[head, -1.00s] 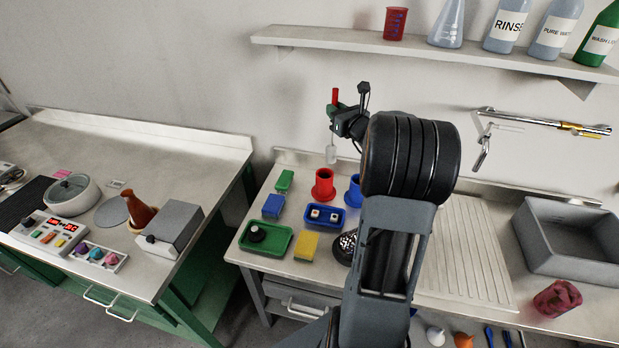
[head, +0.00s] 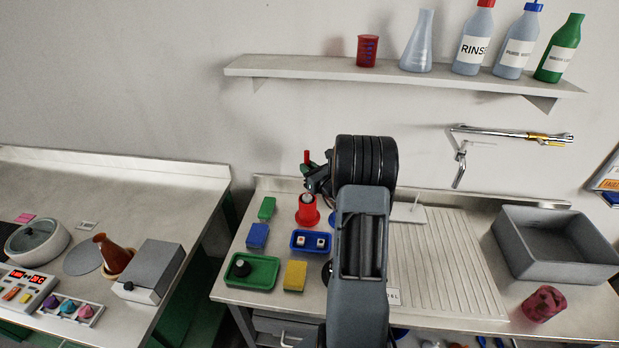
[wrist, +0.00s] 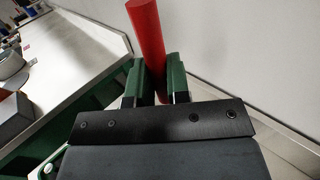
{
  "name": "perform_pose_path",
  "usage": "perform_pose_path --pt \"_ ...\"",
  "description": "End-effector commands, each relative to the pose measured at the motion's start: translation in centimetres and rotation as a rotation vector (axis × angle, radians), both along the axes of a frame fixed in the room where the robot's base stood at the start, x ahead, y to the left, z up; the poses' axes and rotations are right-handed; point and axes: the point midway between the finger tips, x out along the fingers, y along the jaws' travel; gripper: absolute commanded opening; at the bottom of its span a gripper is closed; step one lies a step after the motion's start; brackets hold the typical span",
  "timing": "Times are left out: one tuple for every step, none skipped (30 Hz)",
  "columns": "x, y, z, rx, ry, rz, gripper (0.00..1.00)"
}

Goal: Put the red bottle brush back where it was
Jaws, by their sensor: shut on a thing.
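My gripper (wrist: 157,84) is shut on the red handle of the bottle brush (wrist: 147,35). In the head view the brush's red handle (head: 307,156) points up above my gripper (head: 309,173), and the brush looks roughly upright. Below it stands a red cup-shaped holder (head: 307,217) with a wide base. The brush's pale head (head: 307,197) shows at the holder's mouth. I cannot tell how deep it sits inside. A blue holder (head: 332,218) is mostly hidden behind my arm.
Left of the holder lie green and blue sponges (head: 257,235). In front are a blue tray (head: 296,247), a green tray (head: 233,276) and a yellow sponge (head: 294,276). A shelf (head: 300,68) with bottles hangs above. A grey basin (head: 556,265) stands right.

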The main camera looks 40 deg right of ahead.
Motion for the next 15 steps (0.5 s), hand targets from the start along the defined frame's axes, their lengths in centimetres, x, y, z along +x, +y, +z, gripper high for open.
perform_pose_path --pt "0.0 0.0 -0.4 0.002 0.001 -0.001 0.0" --pt "0.0 0.0 -0.7 0.002 0.002 -0.001 0.0" --pt "0.0 -0.1 -1.3 0.004 0.004 -0.001 0.0" --pt "-0.1 -0.1 -1.8 0.004 0.004 -0.001 0.0" --pt "-0.1 -0.1 -2.2 0.003 0.004 -0.001 0.0" --pt "-0.1 -0.1 -2.8 0.004 0.004 -0.002 0.0" --pt "-0.1 -0.1 -3.1 0.004 0.004 -0.002 0.0" --pt "-0.1 -0.1 -3.5 0.004 0.004 -0.003 0.0" --pt "-0.1 -0.1 -3.8 0.002 0.002 -0.003 0.0" --pt "-0.1 -0.1 -4.0 0.002 0.001 -0.003 0.0" --pt "-0.1 -0.2 -4.1 0.002 0.001 -0.003 0.0" --pt "-0.1 -0.2 -4.3 0.001 0.0 -0.003 0.0" --pt "-0.1 -0.2 -4.3 0.001 0.0 -0.003 0.0" --pt "-0.1 -0.2 -4.3 0.001 0.0 -0.003 0.0" --pt "-0.1 -0.2 -4.3 0.0 0.0 -0.003 0.0"
